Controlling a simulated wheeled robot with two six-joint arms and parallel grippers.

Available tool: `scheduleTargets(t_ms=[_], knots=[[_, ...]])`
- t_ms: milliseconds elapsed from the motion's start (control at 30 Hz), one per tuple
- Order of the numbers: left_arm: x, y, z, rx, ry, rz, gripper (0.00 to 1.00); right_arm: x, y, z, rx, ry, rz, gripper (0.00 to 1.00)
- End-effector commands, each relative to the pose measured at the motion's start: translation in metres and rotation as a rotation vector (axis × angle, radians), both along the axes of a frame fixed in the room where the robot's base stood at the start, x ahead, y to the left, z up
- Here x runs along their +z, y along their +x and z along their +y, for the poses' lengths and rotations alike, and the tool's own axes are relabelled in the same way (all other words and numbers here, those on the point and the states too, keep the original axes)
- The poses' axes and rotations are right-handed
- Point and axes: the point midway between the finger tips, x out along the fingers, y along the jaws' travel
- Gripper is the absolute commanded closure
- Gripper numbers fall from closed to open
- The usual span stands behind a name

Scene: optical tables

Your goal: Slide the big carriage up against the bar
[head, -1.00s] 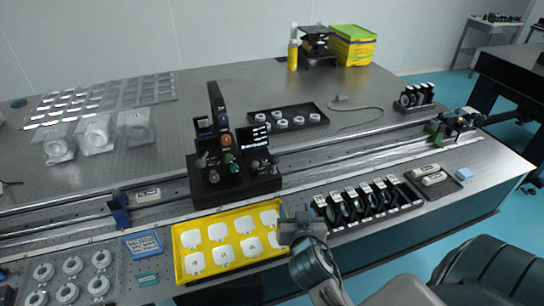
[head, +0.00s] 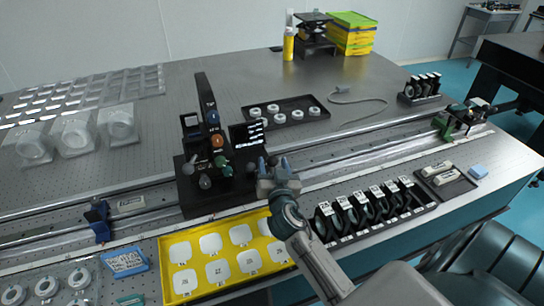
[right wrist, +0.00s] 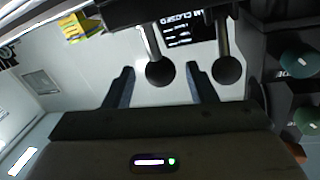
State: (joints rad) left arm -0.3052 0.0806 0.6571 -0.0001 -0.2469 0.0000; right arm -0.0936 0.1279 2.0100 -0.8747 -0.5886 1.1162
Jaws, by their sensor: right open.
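The big carriage (head: 195,198) is a black block with an upright plate, coloured knobs and a small screen, seated across the long rails. My right gripper (head: 268,168) is at the carriage's right side. It is open; in the right wrist view its fingers (right wrist: 158,88) stand either side of a black ball knob (right wrist: 160,72) on a rod, with no clear contact. A second ball knob (right wrist: 228,71) is outside the right finger. I cannot tell which part is the bar; a blue block (head: 98,220) sits on the rails at left and a green one (head: 445,126) at right. My left gripper is not in view.
A yellow tray (head: 164,268) of white pieces lies in front of the carriage. A black tray (head: 310,120) of white rings lies behind. The rails right of the carriage look clear.

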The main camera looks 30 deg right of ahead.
Motion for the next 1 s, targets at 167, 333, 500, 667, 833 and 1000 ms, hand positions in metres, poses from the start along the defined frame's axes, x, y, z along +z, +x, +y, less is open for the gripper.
scheduleTargets(t_ms=[167, 333, 500, 667, 833, 1000], knots=[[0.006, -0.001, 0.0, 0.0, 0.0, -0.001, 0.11, 0.001, 0.018, -0.008, 0.0, 0.0, 0.0, 0.49], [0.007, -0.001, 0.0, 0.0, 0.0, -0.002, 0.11, 0.0, 0.022, -0.01, 0.0, 0.0, 0.001, 0.49], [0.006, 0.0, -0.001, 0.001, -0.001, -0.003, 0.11, -0.001, 0.022, -0.01, 0.0, 0.0, 0.001, 0.49], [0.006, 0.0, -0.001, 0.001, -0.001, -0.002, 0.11, -0.001, 0.022, -0.01, 0.0, 0.0, 0.001, 0.76], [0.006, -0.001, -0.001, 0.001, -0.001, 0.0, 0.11, -0.001, 0.022, -0.01, 0.0, 0.0, 0.001, 1.0], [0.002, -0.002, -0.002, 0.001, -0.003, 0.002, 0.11, -0.002, 0.022, -0.01, 0.0, 0.002, 0.0, 1.0]])
